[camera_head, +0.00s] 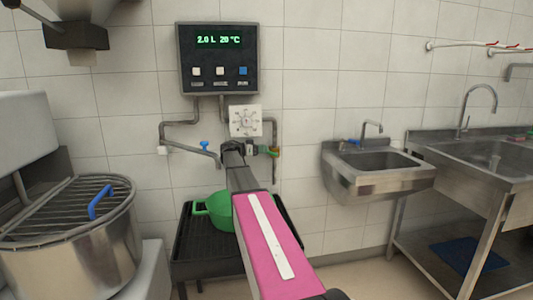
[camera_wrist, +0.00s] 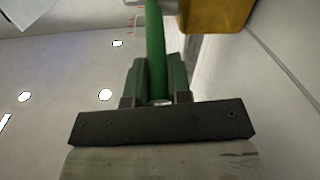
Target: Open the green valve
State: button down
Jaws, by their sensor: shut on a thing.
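The green valve (camera_head: 273,153) is on the pipe under the control panel, at the end of my arm in the head view. Its green handle (camera_wrist: 155,45) shows in the wrist view as a long bar running up from between the jaws. My gripper (camera_wrist: 160,85) is shut on this handle; it also shows in the head view (camera_head: 250,150) beside the valve. A yellow-brown body (camera_wrist: 215,15) sits close beside the handle in the wrist view. My arm hides part of the pipes.
A panel (camera_head: 218,59) reads "2.0 L 20 °C". A blue valve (camera_head: 204,146) is on the left pipe. A mixer bowl (camera_head: 75,250) is left, a sink (camera_head: 378,170) right.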

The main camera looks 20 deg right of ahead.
jog(key=shift+d+r+y, duration=0.2)
jog(key=shift+r+y, duration=0.2)
jog(key=shift+y, duration=0.3)
jog(key=c, duration=1.1)
grip_release()
jog(key=shift+o, duration=0.2)
jog(key=shift+f, duration=0.1)
